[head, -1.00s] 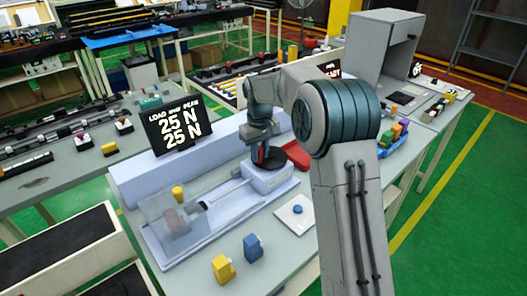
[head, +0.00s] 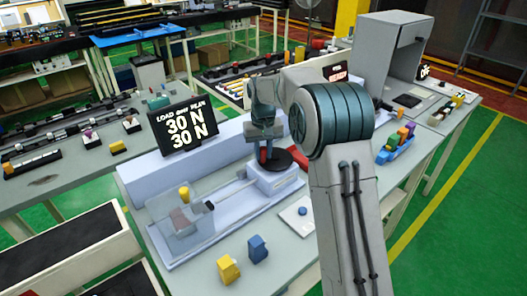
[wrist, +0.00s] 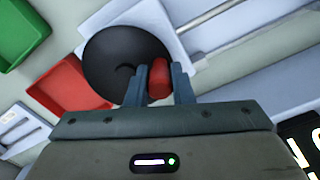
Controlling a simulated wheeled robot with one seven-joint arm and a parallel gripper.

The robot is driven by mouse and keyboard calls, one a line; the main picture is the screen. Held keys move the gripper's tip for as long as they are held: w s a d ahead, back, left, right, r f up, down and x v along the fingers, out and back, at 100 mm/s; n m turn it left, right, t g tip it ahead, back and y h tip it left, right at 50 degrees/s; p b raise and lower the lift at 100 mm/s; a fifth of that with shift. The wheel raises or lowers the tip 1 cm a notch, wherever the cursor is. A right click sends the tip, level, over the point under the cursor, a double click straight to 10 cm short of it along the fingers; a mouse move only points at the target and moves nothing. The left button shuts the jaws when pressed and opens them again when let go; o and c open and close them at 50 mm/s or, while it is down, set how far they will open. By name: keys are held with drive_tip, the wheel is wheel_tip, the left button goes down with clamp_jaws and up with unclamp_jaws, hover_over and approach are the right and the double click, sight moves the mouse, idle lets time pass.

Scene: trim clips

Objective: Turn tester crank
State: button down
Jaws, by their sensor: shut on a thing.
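The tester (head: 228,196) is a pale blue machine on the grey table, with a clear guard over its left end. Its black round crank (head: 277,160) sits at the right end and also shows in the wrist view (wrist: 120,62). The crank's red knob (wrist: 160,78) stands between my fingers. My gripper (wrist: 159,82) is shut on the red knob, above the crank's right side in the wrist view. In the head view my gripper (head: 265,150) comes down on the crank from above. The display (head: 182,126) reads 30 N on both lines, load now and peak.
A yellow clip (head: 228,269) and a blue clip (head: 257,249) stand in front of the tester. A white plate with a blue button (head: 302,211) lies to the right. A blue tray of coloured clips (head: 397,143) is farther right. Red (wrist: 68,88) and green (wrist: 20,33) bins show in the wrist view.

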drive_tip(key=c, duration=1.3)
unclamp_jaws()
drive_tip(key=shift+o, duration=0.2)
wheel_tip(320, 180, up, 14)
drive_tip(key=s+d+r+m+t, duration=0.1)
drive_tip(key=s+d, duration=0.2)
drive_tip(key=s, duration=0.5)
drive_tip(key=s+d+r+t, duration=0.1)
drive_tip(key=s+d, duration=0.3)
drive_tip(key=s, duration=0.4)
drive_tip(key=s+d+f, duration=0.1)
drive_tip(key=s+f, duration=0.2)
drive_tip(key=s, duration=0.3)
drive_tip(key=s+d+f, duration=0.2)
drive_tip(key=s+f, duration=0.1)
drive_tip(key=s, duration=0.3)
drive_tip(key=s+d+f+m+t, duration=0.1)
drive_tip(key=s+f, duration=0.2)
drive_tip(key=s, duration=0.3)
drive_tip(key=shift+s+d+f, duration=0.15)
drive_tip(key=shift+s+f, duration=0.1)
